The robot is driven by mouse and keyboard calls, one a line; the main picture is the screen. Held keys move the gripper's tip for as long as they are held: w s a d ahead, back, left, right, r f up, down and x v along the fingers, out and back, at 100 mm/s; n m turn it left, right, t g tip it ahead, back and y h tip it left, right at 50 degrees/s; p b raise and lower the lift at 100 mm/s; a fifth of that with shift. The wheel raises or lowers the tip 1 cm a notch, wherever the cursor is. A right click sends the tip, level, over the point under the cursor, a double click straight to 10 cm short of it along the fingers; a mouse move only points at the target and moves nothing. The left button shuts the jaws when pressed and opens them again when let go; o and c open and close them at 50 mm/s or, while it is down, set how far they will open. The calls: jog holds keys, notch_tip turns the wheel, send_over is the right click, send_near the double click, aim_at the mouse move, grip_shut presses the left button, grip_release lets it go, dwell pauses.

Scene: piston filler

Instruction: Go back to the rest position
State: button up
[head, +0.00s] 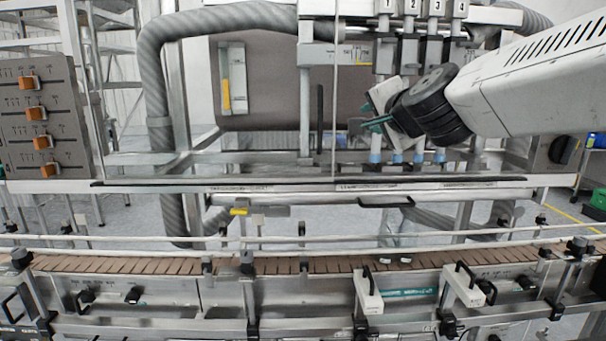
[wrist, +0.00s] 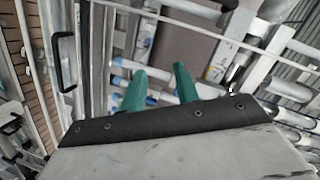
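My gripper (head: 377,123) is in the head view right of the middle, in front of the lower part of the filler's nozzles. My white arm (head: 545,80) reaches in from the right edge. In the wrist view the two green fingers of my gripper (wrist: 160,85) stand apart with a gap between them and nothing held there. The blue-tipped nozzles (head: 397,158) hang just below and behind my gripper. They also show in the wrist view as blue tips (wrist: 118,80).
A conveyor (head: 130,264) with rails runs across the front. A panel with orange knobs (head: 38,113) stands at the left. Numbered cylinders (head: 411,25) hang above my gripper. A thick grey hose (head: 152,80) bends at the left. A black door handle (head: 386,202) is below my gripper.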

jog(key=s+d+f+n+g, duration=0.3)
jog(key=s+f, duration=0.4)
jog(key=s, duration=0.4)
jog(key=s+d+f+n+g+h, duration=0.1)
jog(key=s+d+f+n+g, duration=0.3)
jog(key=s, duration=0.7)
jog(key=s+d+f+n+g+h, duration=0.1)
jog(key=s+d+f+n+g, duration=0.2)
jog(key=s+f+g, duration=0.4)
jog(key=s+f+n, duration=0.1)
jog(key=s+f, duration=0.4)
jog(key=shift+d, duration=0.25)
